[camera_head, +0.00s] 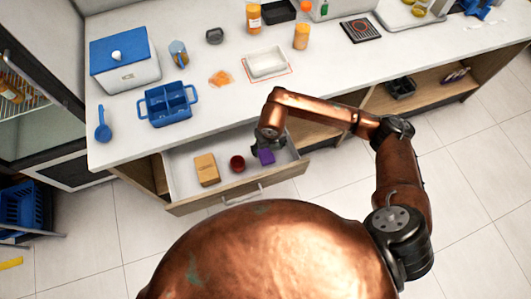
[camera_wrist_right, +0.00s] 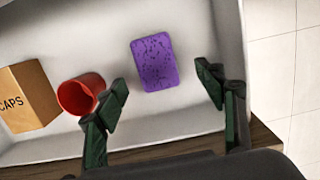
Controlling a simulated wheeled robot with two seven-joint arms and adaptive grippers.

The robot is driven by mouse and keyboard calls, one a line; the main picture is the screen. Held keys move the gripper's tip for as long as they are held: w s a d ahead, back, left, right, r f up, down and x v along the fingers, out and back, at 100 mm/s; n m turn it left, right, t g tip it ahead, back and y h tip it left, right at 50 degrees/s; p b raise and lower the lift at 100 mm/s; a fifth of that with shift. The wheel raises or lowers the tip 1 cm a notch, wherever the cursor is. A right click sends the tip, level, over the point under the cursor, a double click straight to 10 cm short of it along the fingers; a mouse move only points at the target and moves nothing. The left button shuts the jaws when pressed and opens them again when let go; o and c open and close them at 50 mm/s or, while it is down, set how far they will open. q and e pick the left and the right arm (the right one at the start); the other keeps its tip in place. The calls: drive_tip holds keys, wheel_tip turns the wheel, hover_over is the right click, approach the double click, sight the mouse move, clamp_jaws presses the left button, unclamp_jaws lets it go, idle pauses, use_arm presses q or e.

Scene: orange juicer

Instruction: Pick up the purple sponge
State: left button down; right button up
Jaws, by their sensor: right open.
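The purple sponge (camera_head: 266,157) lies flat in the open drawer (camera_head: 218,178), near its right end. In the right wrist view the speckled sponge (camera_wrist_right: 154,62) lies on the drawer floor, ahead of my fingers and between their lines. My right gripper (camera_wrist_right: 165,95) is open and empty, with one green-black finger on each side. In the head view the right gripper (camera_head: 268,145) is over the drawer's right end, partly hidden by my arm. A gap to the sponge cannot be measured. My left gripper is not in view.
A red cup (camera_head: 237,163) and a tan box (camera_head: 206,169) marked CAPS stand left of the sponge in the drawer. The drawer's front wall (camera_head: 235,195) is close to the gripper. Above is the white counter (camera_head: 225,120) with a blue caddy (camera_head: 168,104) and a white tray (camera_head: 266,63).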

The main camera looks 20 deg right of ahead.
sight(266, 153)
drive_tip(key=shift+w+a+f+b, duration=0.1)
drive_tip(key=shift+w+f+b, duration=0.1)
drive_tip(key=shift+f, duration=0.65)
drive_tip(key=shift+w+a+f+b, duration=0.1)
drive_tip(key=shift+f+b, duration=0.15)
drive_tip(key=shift+f, duration=0.6)
drive_tip(key=shift+w+a+f+b, duration=0.1)
drive_tip(key=shift+w+f+b, duration=0.1)
drive_tip(key=shift+f, duration=0.65)
drive_tip(key=shift+f, duration=0.25)
drive_tip(key=c, duration=0.9)
